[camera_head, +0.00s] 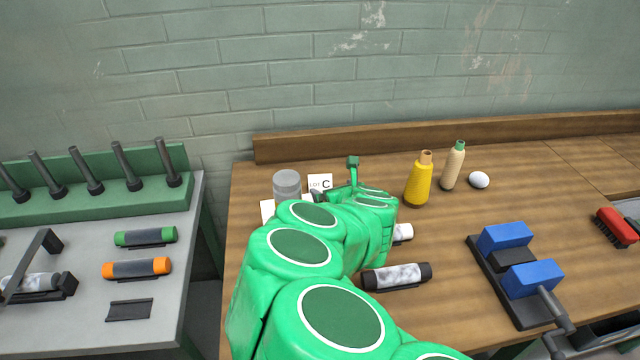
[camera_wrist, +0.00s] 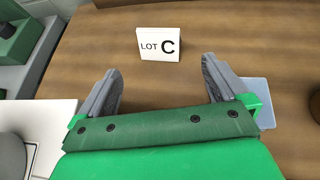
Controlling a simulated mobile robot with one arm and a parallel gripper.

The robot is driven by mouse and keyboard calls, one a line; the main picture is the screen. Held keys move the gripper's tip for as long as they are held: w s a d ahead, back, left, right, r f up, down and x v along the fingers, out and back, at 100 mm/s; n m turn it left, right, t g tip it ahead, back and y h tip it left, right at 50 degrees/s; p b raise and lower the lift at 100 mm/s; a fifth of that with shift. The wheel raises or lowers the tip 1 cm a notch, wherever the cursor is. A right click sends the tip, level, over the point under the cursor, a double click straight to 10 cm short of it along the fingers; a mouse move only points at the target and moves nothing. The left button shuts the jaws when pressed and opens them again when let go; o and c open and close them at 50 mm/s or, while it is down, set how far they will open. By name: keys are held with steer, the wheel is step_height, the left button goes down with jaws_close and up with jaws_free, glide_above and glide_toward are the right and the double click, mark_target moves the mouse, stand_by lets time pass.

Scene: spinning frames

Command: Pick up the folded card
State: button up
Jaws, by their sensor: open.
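The folded card (camera_head: 320,183) is white with "LOT C" in black and stands upright on the wooden bench, near its back. In the wrist view the card (camera_wrist: 160,45) stands ahead of the fingertips, roughly centred between them and apart from both. My gripper (camera_wrist: 162,70) is open with nothing between its fingers. In the head view my green arm hides most of the gripper, which is just to the right of the card.
A yellow cone (camera_head: 419,182), a beige bottle (camera_head: 453,166) and a white egg-shaped thing (camera_head: 479,180) stand to the right. A dark-ended roll (camera_head: 396,276) lies nearer. A blue-blocked fixture (camera_head: 505,238) is at right.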

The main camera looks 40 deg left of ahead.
mark_target(321, 181)
steer(key=shift+x, duration=2.9)
steer(key=shift+w+a+f, duration=0.15)
steer(key=shift+w+a, duration=0.1)
steer(key=shift+a, duration=0.25)
steer(key=shift+w+a+f, duration=0.1)
steer(key=shift+w+a, duration=0.2)
steer(key=shift+a, duration=0.2)
steer(key=shift+w+a+f, duration=0.35)
steer(key=shift+a+f, duration=0.05)
steer(key=shift+w+a+f, duration=0.15)
steer(key=shift+w+a, duration=0.1)
steer(key=shift+a, duration=0.15)
steer(key=shift+c, duration=0.3)
steer(key=c, duration=0.9)
